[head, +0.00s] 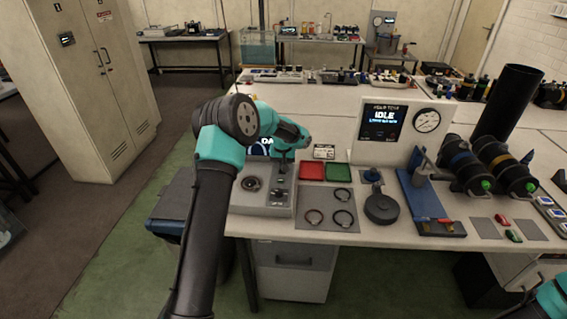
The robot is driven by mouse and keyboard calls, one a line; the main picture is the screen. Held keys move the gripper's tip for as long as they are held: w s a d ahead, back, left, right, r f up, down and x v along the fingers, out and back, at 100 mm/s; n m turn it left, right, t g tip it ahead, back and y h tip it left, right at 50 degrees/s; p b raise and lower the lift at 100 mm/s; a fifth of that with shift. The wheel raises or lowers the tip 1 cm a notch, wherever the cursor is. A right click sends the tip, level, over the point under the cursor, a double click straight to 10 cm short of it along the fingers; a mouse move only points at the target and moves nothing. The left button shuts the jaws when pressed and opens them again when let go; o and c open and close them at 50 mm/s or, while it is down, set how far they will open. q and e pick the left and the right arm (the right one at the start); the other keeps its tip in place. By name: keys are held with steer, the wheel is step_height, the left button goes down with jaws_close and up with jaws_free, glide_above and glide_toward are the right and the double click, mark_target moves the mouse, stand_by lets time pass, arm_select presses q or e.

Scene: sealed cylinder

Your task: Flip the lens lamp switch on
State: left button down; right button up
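A grey instrument box (250,208) sits at the front left of the white bench, with a round dark fitting (252,184) on its top. Beside the fitting is a darker strip with small controls (279,192); I cannot tell which one is the lens lamp switch. My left gripper (284,160) points down over the far end of this strip. Its fingers are small and dark, so I cannot tell whether they are open or touching a control. A lit display behind is partly hidden by my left arm. Only a teal part of my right arm shows at the bottom right corner.
Red (311,171) and green (338,172) trays and a grey mat with several rings (328,200) lie right of the box. A display panel (384,122) reading IDLE, a blue-based stand (425,205) and dark cylinders (466,172) stand farther right.

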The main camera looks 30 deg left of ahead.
arm_select(q)
steer(key=shift+r, duration=0.25)
step_height(320, 180, up, 14)
steer(key=s+d, duration=0.1)
steer(key=s, duration=0.1)
steer(key=shift+f, duration=0.2)
stand_by(0.3)
steer(key=shift+w+a, duration=0.35)
steer(key=shift+w, duration=0.2)
steer(key=f, duration=0.4)
steer(key=w+f, duration=0.1)
steer(key=f, duration=0.4)
steer(key=w+a+f, duration=0.1)
steer(key=f, duration=0.3)
steer(key=shift+f, duration=0.4)
